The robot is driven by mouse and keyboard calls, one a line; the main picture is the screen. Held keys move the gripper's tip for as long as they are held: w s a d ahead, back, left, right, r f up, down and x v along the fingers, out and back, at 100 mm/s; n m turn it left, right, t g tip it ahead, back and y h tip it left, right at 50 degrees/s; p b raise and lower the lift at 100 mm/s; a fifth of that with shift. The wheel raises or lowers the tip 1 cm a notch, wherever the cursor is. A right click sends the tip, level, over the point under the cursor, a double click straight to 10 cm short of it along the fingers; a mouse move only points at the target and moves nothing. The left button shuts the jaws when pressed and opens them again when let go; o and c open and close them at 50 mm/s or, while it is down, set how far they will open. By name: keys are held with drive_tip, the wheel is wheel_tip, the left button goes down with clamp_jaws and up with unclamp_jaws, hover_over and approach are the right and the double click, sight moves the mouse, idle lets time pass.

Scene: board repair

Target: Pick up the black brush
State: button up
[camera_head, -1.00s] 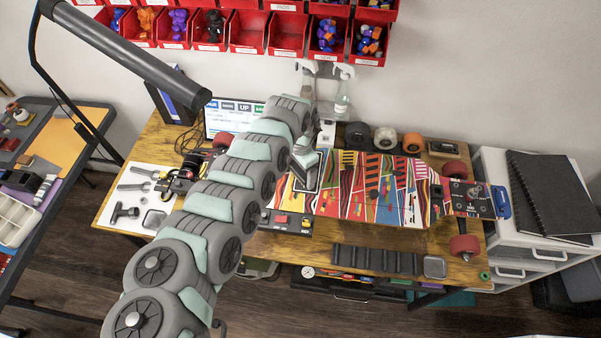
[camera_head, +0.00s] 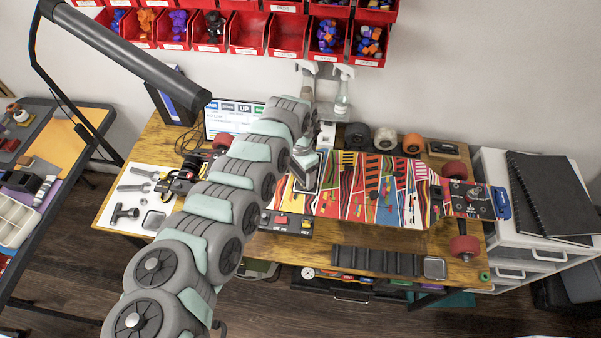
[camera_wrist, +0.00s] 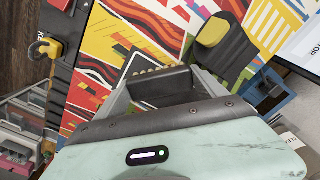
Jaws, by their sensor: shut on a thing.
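The black brush (camera_wrist: 165,84) shows in the camera_wrist view as a dark block with a row of pale tufts along its far edge. It sits between the two fingers of my gripper (camera_wrist: 163,90), which is shut on it. The colourful skateboard deck lies beyond the brush in that view; I cannot tell how large the gap is. In the camera_head view my gripper (camera_head: 306,162) is over the left end of the deck, and the brush cannot be made out clearly there.
The skateboard (camera_head: 350,190) lies across the workbench, with red wheels at its ends. Wheels (camera_head: 384,138) stand behind it, and a dark segmented tray (camera_head: 375,261) lies in front. Tools lie on a white mat (camera_head: 115,206) at left. Red bins (camera_head: 247,35) hang above.

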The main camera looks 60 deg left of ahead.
sight(300, 172)
wheel_tip(300, 172, up, 20)
drive_tip(key=b, duration=0.2)
idle(0.4)
